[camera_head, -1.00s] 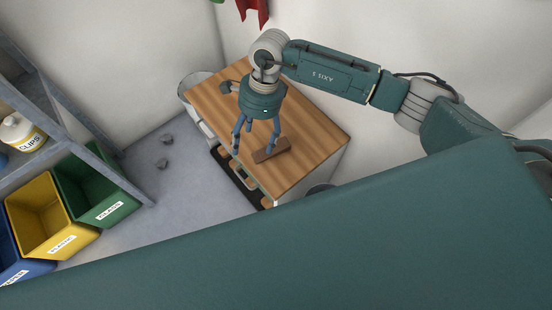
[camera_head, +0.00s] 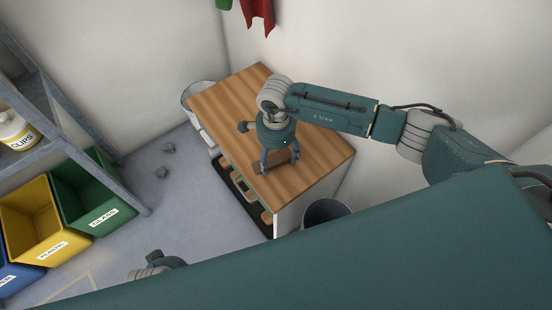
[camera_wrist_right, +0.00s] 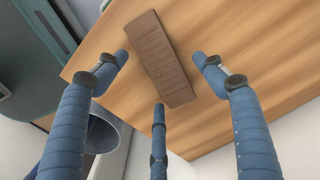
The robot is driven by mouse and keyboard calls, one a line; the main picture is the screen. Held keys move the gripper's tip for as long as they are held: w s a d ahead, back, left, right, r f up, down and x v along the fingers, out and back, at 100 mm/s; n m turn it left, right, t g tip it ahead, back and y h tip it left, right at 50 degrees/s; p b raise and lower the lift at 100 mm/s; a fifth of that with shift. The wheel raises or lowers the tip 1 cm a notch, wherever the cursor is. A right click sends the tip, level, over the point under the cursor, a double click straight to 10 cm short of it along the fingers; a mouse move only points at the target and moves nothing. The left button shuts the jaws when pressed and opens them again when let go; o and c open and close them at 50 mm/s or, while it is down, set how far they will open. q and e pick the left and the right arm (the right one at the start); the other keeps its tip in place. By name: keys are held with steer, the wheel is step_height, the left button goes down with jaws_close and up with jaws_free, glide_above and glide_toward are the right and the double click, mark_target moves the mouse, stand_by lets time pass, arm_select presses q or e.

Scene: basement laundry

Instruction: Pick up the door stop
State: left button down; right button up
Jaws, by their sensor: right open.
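The door stop is a brown, ridged flat piece (camera_wrist_right: 158,62) lying on the wooden top (camera_wrist_right: 235,35); its thin profile cannot be judged from above. In the head view the door stop (camera_head: 259,167) is partly hidden by my right gripper. My right gripper (camera_head: 280,165) points down over it. In the wrist view its three blue fingers (camera_wrist_right: 160,73) are spread open and empty, with the door stop lying beyond and between the tips. Whether any finger touches it cannot be told. My left gripper's fingers do not show; only a piece of my own arm is at the lower left.
Yellow (camera_head: 40,225) and green (camera_head: 95,190) sorting bins sit under a grey shelf at left.

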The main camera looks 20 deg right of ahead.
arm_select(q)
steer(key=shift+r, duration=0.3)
arm_select(e)
steer(key=shift+d+f, duration=0.1)
steer(key=shift+f, duration=0.5)
steer(key=c, duration=0.4)
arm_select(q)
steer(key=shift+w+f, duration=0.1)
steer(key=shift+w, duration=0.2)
arm_select(e)
steer(key=c, duration=0.9)
steer(key=shift+r, duration=0.1)
